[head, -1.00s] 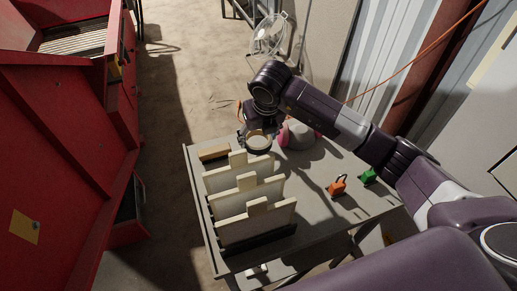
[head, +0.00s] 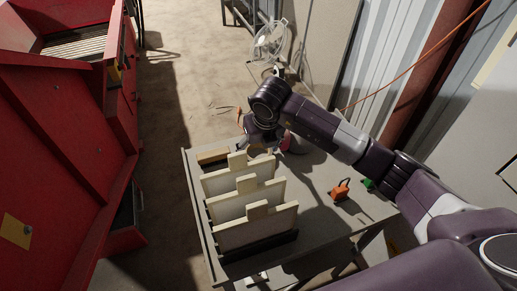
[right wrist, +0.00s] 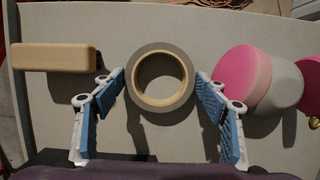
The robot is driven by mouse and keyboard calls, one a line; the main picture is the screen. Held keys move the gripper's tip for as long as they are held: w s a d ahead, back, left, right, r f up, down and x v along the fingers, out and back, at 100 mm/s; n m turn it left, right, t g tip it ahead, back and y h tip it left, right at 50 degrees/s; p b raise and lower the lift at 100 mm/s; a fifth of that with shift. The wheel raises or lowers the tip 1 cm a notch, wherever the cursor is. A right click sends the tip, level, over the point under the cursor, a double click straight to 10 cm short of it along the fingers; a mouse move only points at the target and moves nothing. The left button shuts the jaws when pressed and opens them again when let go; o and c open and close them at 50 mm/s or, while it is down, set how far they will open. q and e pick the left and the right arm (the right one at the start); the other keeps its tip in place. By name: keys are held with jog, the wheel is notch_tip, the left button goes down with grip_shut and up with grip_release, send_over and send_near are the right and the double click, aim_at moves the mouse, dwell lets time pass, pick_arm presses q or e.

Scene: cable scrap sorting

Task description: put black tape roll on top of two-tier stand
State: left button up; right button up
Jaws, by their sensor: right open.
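The tape roll (right wrist: 162,47), a dark grey ring with a tan core, lies flat on the grey table in the right wrist view. My right gripper (right wrist: 161,82) is open, with a blue-padded finger on each side of the roll and nothing gripped. In the head view my right gripper (head: 262,146) is low over the table's far part and mostly hides the roll. A pink round piece (right wrist: 240,75) with a grey round body (right wrist: 286,88) stands right of the roll; I cannot tell whether this is the two-tier stand. My left gripper is not in view.
A wooden block (right wrist: 55,57) lies left of the roll. A rack of upright cream panels (head: 245,205) fills the table's left front. An orange padlock (head: 340,190) and a green item (head: 368,184) lie on the right. The table's middle is mostly clear.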

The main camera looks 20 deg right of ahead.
jog(key=shift+r, duration=0.3)
jog(key=v, duration=1.1)
jog(key=shift+s+r+b, duration=0.2)
jog(key=shift+r+b, duration=0.15)
jog(key=shift+b, duration=0.05)
